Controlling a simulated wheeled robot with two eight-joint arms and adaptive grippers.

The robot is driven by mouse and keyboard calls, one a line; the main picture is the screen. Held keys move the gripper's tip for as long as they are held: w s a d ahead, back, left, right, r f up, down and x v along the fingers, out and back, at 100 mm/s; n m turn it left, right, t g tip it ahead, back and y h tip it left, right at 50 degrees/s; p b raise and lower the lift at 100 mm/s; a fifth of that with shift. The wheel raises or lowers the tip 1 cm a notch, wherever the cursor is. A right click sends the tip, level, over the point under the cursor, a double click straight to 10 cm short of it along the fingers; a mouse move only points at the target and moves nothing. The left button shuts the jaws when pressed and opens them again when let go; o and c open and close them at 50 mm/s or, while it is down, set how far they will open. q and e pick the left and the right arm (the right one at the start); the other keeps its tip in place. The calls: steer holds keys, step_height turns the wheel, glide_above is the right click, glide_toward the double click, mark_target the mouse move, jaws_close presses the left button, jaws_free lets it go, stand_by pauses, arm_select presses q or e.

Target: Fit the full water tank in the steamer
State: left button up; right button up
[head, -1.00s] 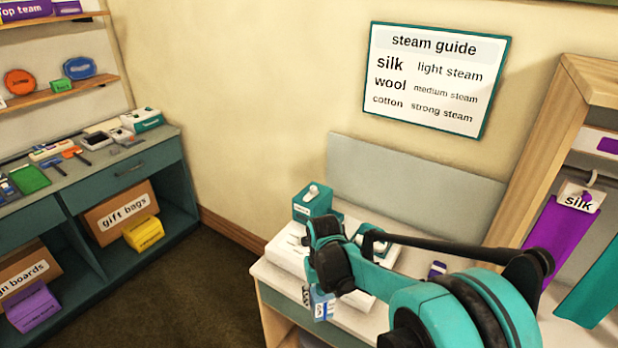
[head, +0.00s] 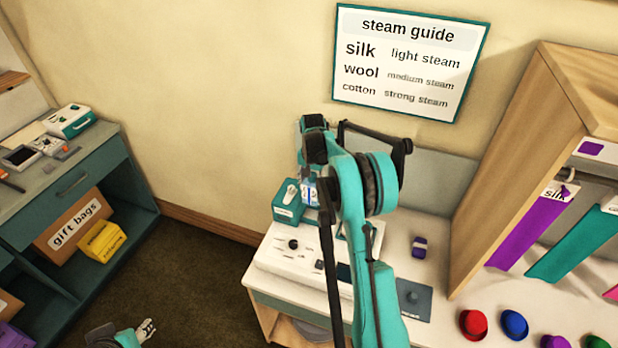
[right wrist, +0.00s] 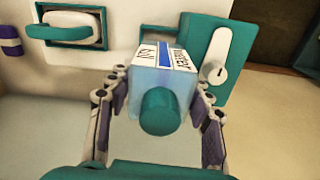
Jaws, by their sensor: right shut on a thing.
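The water tank (right wrist: 150,80) is a pale blue block with a teal round cap and a white and blue label. My right gripper (right wrist: 163,98) is shut on it, one finger on each side. In the head view the tank (head: 310,191) is partly hidden by my right arm. It is beside the teal block with a white lever (head: 287,207) at the back of the white steamer (head: 285,262); I cannot tell whether it touches it. The teal block also shows in the right wrist view (right wrist: 217,72). My left gripper (head: 146,329) is low at the left, its jaw state unclear.
A teal-framed recess with a handle (right wrist: 75,28) is at the upper left of the wrist view. A purple-banded item (head: 419,247), a grey pad (head: 413,300) and small hats (head: 473,324) are on the counter right of my arm.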

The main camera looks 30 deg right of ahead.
mark_target(312, 199)
steer(key=shift+s+d+f+b, duration=0.1)
steer(key=shift+f+b, duration=0.2)
steer(key=shift+f, duration=0.05)
steer(key=shift+f+b, duration=0.85)
steer(key=shift+f, duration=1.1)
steer(key=shift+s+a+f+b, duration=0.25)
steer(key=shift+s+f+b, duration=0.15)
steer(key=shift+f+b, duration=0.25)
steer(key=shift+c, duration=0.4)
steer(key=shift+w+f, duration=0.15)
steer(key=shift+c, duration=0.3)
steer(key=shift+w+f+b, duration=0.25)
steer(key=shift+b, duration=0.05)
steer(key=shift+s+d+r, duration=0.1)
steer(key=shift+s+d, duration=0.05)
steer(key=shift+d, duration=0.15)
